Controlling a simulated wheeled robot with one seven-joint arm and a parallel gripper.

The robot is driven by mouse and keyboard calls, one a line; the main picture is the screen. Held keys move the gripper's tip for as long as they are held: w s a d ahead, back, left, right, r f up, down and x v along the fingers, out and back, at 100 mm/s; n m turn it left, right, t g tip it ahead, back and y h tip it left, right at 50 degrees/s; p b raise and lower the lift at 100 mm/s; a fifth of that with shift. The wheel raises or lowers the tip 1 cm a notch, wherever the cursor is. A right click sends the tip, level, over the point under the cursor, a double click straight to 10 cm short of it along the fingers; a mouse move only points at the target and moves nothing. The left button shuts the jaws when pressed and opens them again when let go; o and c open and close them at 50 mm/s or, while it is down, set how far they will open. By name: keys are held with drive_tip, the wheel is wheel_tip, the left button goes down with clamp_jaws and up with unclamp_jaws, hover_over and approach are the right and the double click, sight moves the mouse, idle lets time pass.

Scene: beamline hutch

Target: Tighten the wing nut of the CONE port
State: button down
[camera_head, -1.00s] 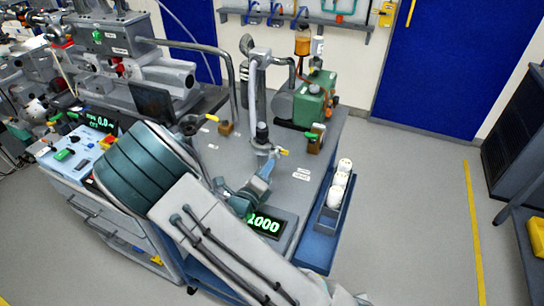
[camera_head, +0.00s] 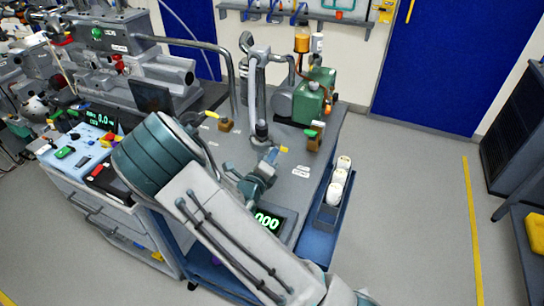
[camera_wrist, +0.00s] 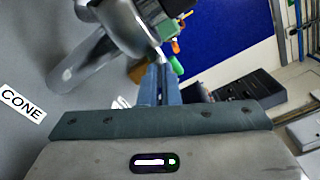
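The CONE label (camera_wrist: 22,103) lies on the grey bench top at the left of the wrist view. A grey metal pipe fitting (camera_wrist: 85,60) stands beside it, its upper end near my fingertips. A small yellow part (camera_head: 284,149), possibly the wing nut, sticks out at the foot of the vertical hose (camera_head: 252,95). My gripper (camera_head: 270,157) is just left of it and below the hose's lower end. In the wrist view my blue-grey fingers (camera_wrist: 160,82) are close together. Whether they touch or hold the wing nut is unclear; the contact is hidden.
A green pump (camera_head: 312,95) and a brown block with a green top (camera_head: 314,136) stand behind. A lit display (camera_head: 268,220) sits below my gripper.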

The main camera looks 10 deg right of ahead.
drive_tip(key=shift+m, duration=0.7)
drive_tip(key=c, duration=1.6)
unclamp_jaws()
drive_tip(key=shift+c, duration=0.2)
drive_tip(key=shift+s, duration=0.1)
drive_tip(key=b+v, duration=0.2)
drive_tip(key=v, duration=1.1)
drive_tip(key=shift+s+a+b, duration=0.25)
drive_tip(key=shift+b, duration=0.05)
